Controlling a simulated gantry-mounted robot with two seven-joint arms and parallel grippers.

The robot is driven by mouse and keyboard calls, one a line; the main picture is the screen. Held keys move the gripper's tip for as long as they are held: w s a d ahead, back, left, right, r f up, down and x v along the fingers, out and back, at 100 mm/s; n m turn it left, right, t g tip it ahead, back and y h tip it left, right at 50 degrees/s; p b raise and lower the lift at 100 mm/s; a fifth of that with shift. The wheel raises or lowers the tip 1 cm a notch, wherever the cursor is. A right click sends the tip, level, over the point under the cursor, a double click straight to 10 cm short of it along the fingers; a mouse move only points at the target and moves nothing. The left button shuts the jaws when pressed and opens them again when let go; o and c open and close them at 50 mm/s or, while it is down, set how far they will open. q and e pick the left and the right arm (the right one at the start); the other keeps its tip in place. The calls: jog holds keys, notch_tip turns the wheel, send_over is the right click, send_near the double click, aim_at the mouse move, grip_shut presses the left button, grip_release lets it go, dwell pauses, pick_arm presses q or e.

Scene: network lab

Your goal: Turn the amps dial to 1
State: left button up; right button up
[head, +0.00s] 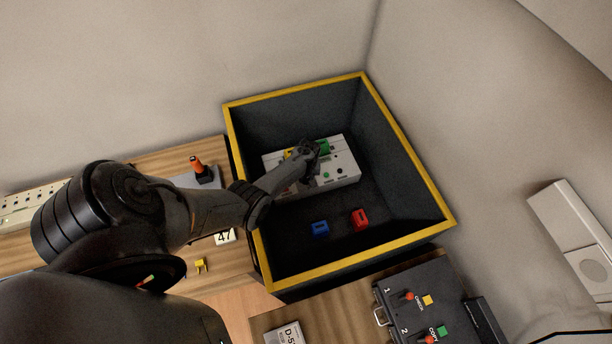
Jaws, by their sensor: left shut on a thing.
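A white box (345,170) with small coloured and dark parts on its top lies inside a deep dark bin (395,185) with a yellow rim. My left gripper (308,149) reaches in from the left and is shut at the top of the box, on what seems to be a dial. The gripper hides most of that dial, and its markings and setting cannot be read. A green part (323,147) shows right beside the gripper. My right gripper is not in view.
A blue block (320,228) and a red block (360,217) lie on the bin floor in front of the box. The bin walls surround the gripper. A dark case (455,290) with red-knobbed switches stands at lower right. An orange-handled lever (197,164) stands left of the bin.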

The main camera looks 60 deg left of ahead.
pick_arm(q)
jog(key=shift+n, duration=1.7)
jog(key=o, duration=1)
jog(key=shift+o, duration=0.2)
jog(key=shift+r, duration=0.1)
notch_tip(320, 180, up, 11)
jog(key=p, duration=0.5)
jog(key=shift+w+f, duration=0.2)
jog(key=shift+w, duration=0.05)
